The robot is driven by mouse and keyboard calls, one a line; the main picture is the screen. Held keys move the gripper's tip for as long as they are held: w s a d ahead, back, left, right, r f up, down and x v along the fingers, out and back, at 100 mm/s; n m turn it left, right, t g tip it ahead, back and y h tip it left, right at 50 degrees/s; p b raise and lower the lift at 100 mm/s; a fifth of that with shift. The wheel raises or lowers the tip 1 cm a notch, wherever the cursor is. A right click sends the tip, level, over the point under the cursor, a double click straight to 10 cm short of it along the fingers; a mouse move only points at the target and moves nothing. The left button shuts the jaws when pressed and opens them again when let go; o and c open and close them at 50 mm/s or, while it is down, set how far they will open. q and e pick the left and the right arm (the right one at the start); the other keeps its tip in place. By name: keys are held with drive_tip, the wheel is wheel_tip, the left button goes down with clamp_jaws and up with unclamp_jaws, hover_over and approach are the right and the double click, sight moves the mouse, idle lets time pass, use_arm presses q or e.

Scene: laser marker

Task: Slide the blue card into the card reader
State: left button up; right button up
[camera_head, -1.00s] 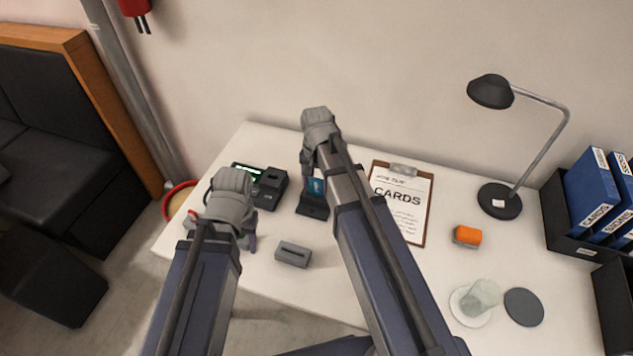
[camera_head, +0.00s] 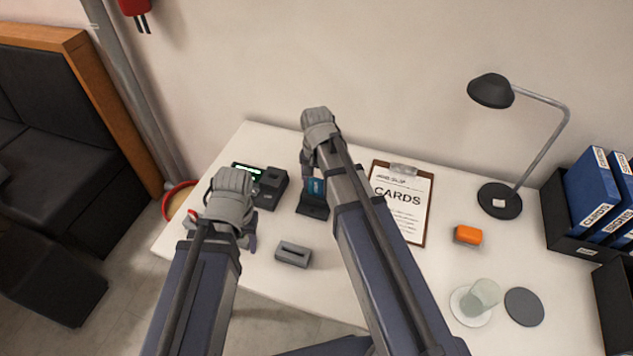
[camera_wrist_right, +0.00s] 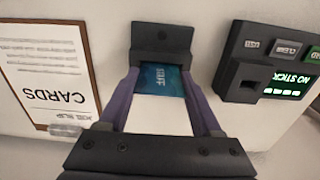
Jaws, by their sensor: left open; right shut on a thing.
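The blue card (camera_head: 317,187), marked STAFF, stands at a black stand (camera_head: 312,210) on the desk. My right gripper (camera_wrist_right: 160,88) is shut on the card, one purple finger on each side. A black keypad device (camera_head: 270,188) with a green display is left of the stand. A grey block with a slot (camera_head: 293,254) lies nearer to me. My left gripper (camera_head: 246,238) is open over the desk's left side; its fingers are mostly hidden.
A clipboard headed CARDS (camera_head: 402,200) lies right of the stand. Further right are an orange block (camera_head: 467,235), a glass (camera_head: 484,295), a dark disc (camera_head: 524,307), a lamp (camera_head: 500,200) and blue binders (camera_head: 592,190). The desk between clipboard and lamp is clear.

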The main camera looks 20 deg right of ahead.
use_arm(q)
drive_tip(key=shift+f+b, duration=0.8)
drive_tip(key=shift+f, duration=0.05)
use_arm(e)
drive_tip(key=shift+f, duration=0.85)
drive_tip(key=o, duration=1.6)
drive_tip(key=shift+c, duration=0.2)
use_arm(q)
drive_tip(key=shift+r, duration=0.1)
use_arm(e)
drive_tip(key=shift+r, duration=0.1)
use_arm(q)
wheel_tip(320, 180, up, 8)
drive_tip(key=p, duration=0.8)
use_arm(e)
wheel_tip(320, 180, up, 8)
drive_tip(key=shift+f, duration=0.15)
use_arm(q)
wheel_tip(320, 180, up, 6)
drive_tip(key=p, duration=0.6)
use_arm(e)
wheel_tip(320, 180, up, 6)
drive_tip(key=shift+f, duration=0.1)
